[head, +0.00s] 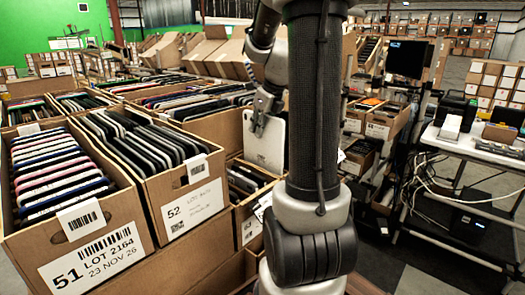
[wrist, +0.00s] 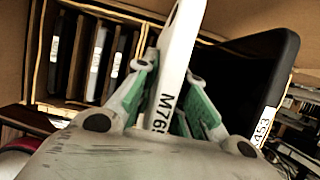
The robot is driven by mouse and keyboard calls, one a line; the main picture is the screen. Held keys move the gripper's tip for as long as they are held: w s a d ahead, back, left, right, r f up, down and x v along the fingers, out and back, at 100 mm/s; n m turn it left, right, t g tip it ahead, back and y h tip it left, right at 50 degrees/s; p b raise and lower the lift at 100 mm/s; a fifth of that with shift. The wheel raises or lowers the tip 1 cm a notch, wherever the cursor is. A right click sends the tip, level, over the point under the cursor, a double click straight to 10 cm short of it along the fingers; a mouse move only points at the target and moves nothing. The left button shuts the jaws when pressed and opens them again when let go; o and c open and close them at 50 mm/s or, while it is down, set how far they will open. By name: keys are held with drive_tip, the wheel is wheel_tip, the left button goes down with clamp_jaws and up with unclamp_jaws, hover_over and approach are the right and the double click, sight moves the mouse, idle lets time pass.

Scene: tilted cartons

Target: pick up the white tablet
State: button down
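The white tablet (head: 264,142) hangs below my gripper (head: 267,103) in the head view, in front of the cartons and left of my dark arm column. In the wrist view the white tablet (wrist: 181,35) stands edge-on between the two green-padded fingers of my gripper (wrist: 172,75), which press on it from both sides. In the head view my arm hides part of the tablet's right side.
A black tablet (wrist: 255,80) is close on the right in the wrist view. Several upright devices (wrist: 98,62) stand in a carton at left. In the head view, carton 51 (head: 95,245) and carton 52 (head: 190,205) hold tablet rows; a cluttered table (head: 465,145) stands right.

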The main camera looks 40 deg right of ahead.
wheel_tip(320, 180, up, 11)
drive_tip(key=shift+f, duration=0.2)
idle(0.5)
drive_tip(key=shift+r, duration=0.7)
idle(0.5)
drive_tip(key=shift+r, duration=1.5)
